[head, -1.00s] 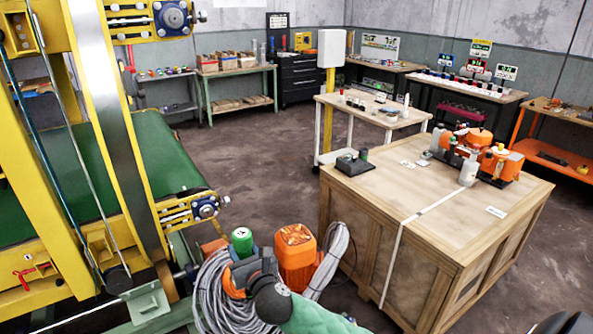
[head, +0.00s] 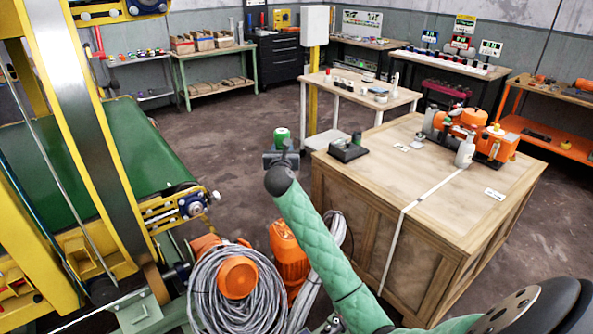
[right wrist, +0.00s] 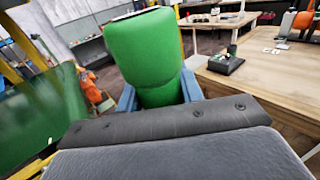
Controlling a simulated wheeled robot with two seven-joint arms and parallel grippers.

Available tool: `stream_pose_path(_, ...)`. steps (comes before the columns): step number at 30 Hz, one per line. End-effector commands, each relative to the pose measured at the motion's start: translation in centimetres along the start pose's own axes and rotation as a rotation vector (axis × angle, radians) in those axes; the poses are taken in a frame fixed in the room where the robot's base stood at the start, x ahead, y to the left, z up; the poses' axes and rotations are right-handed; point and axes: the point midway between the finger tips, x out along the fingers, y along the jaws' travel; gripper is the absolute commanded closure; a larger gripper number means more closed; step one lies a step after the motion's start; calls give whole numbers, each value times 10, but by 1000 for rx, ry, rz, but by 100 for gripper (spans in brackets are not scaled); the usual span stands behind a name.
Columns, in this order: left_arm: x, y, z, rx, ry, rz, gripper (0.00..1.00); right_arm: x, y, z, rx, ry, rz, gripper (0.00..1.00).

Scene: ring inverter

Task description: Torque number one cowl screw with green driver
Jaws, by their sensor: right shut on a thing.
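The green driver (head: 282,135) is in my right gripper (head: 281,150), in the middle of the head view, held up near the left edge of the wooden crate. In the right wrist view the driver's green handle (right wrist: 148,55) stands upright between the blue fingers (right wrist: 160,95), which are shut on it. The driver's lower end is hidden behind the gripper. An orange motor (head: 288,255) stands below my right arm, beside a coil of grey cable. I cannot make out the number one cowl screw. My left gripper is not in view.
A wooden crate (head: 350,205) stands at the right, carrying a dark tool holder (head: 348,150) and an orange machine (head: 470,135). The yellow frame with a green conveyor belt (head: 130,150) fills the left. Grey cable (head: 215,290) is coiled at the lower middle.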

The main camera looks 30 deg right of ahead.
Motion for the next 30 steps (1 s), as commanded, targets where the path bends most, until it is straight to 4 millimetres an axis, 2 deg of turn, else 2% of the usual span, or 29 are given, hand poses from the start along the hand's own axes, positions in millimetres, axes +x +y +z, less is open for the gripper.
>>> stream_pose_path(5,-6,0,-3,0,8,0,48,39,-28,4,9,-1,-89,92)
stream_pose_path(11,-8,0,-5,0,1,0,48,82,-63,-3,8,0,-189,92)
stream_pose_path(18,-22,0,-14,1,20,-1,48,142,-107,-37,6,0,-316,92)
stream_pose_path(24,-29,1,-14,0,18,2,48,166,-119,-65,5,-2,-360,92)
stream_pose_path(30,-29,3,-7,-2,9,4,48,179,-123,-89,1,-3,-378,92)
